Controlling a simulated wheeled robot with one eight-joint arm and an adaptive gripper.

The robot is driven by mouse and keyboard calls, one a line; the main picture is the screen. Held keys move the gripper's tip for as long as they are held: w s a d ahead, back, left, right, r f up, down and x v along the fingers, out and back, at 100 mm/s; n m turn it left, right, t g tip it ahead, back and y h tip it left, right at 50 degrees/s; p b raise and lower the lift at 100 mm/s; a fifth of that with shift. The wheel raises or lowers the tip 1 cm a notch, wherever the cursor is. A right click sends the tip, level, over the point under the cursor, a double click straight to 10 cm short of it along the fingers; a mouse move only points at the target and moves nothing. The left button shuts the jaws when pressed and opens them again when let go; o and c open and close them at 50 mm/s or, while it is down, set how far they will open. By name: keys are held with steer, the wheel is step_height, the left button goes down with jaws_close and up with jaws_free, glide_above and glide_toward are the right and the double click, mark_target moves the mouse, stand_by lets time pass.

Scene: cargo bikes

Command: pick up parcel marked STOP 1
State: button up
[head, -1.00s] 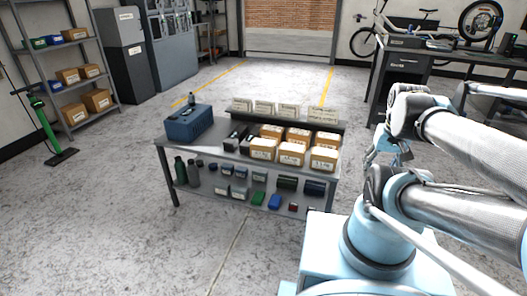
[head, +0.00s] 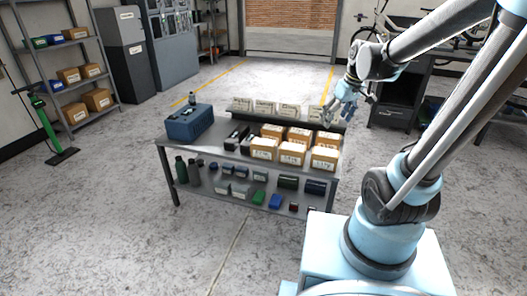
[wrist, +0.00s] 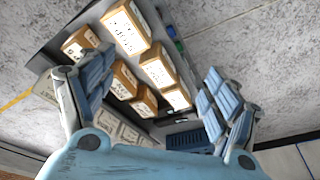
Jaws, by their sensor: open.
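Several brown cardboard parcels with white labels stand in two rows on the table's right part. The front row has a left parcel (head: 263,150), a middle parcel (head: 291,155) and a right parcel (head: 324,159). Behind them are three more, such as the back middle one (head: 298,137). The label print is too small to read, so I cannot tell which is STOP 1. My gripper (head: 338,110) is open and empty, above the table's back right end. In the wrist view, parcels (wrist: 126,28) show below and between the spread fingers (wrist: 158,72).
The grey table (head: 212,154) also holds a blue toolbox (head: 190,123) at left and dark items. A raised back ledge (head: 285,117) carries several label cards. Its lower shelf holds bottles and small boxes. A workbench (head: 400,100) stands behind at right. The floor in front is clear.

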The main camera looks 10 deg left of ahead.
steer(key=w+a+f+n+y, duration=0.1)
steer(key=w+a+f+n, duration=0.1)
steer(key=w+a, duration=0.35)
steer(key=w+a+f+n, duration=0.2)
steer(key=w+a+n, duration=0.1)
steer(key=a, duration=0.5)
steer(key=n+g+y, duration=0.1)
steer(key=n+g, duration=0.1)
steer(key=n, duration=0.2)
glide_toward(262, 142)
steer(key=x, duration=0.8)
steer(key=shift+s+a+f, duration=0.1)
steer(key=shift+a+f, duration=0.05)
steer(key=shift+f, duration=0.15)
steer(key=shift+a+f, duration=0.2)
steer(key=shift+f, duration=1.9)
steer(key=shift+a+f, duration=0.25)
steer(key=shift+f, duration=0.4)
steer(key=shift+f, duration=0.2)
steer(key=shift+c, duration=0.3)
steer(key=c, duration=1.7)
